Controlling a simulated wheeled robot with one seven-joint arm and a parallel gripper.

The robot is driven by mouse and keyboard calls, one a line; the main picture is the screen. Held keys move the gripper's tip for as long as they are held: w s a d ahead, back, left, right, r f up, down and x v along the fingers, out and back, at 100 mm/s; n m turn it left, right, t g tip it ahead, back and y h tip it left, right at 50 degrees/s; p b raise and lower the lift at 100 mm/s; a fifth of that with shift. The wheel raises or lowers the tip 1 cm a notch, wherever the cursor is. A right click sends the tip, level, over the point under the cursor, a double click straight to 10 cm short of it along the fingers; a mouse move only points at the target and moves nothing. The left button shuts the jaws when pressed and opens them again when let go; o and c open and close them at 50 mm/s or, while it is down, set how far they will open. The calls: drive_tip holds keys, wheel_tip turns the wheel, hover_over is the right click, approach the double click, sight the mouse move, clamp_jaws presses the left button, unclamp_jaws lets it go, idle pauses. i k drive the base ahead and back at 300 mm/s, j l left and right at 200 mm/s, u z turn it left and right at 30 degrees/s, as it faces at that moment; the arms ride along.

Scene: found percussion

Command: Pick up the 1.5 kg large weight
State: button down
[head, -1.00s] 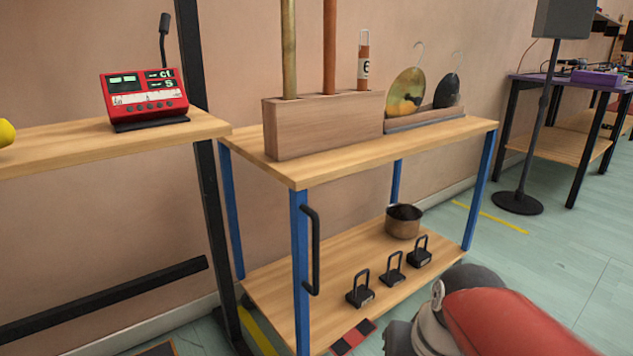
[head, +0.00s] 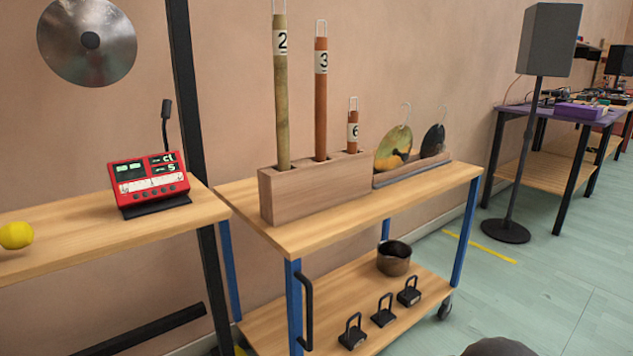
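Three dark weights with upright loop handles stand in a row on the lower shelf of the blue-legged cart: a left one (head: 352,334), a middle one (head: 384,313) and a right one (head: 409,293). They look alike and close in size, and I cannot read any marking, so I cannot tell which is the 1.5 kg one. My gripper is not in view. Only a dark rounded part, probably of my arm, shows at the bottom edge, right of the weights and apart from them.
The cart's top shelf (head: 300,238) overhangs the lower shelf (head: 270,327). A round pot (head: 394,258) sits behind the weights. A black handle (head: 306,312) stands at the cart's front left leg. A speaker stand (head: 507,231) is right; the floor between is clear.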

sight(409, 295)
drive_tip(key=i+l, duration=0.5)
drive_tip(key=l, duration=0.15)
drive_tip(key=i+l, duration=0.65)
drive_tip(key=i, duration=0.35)
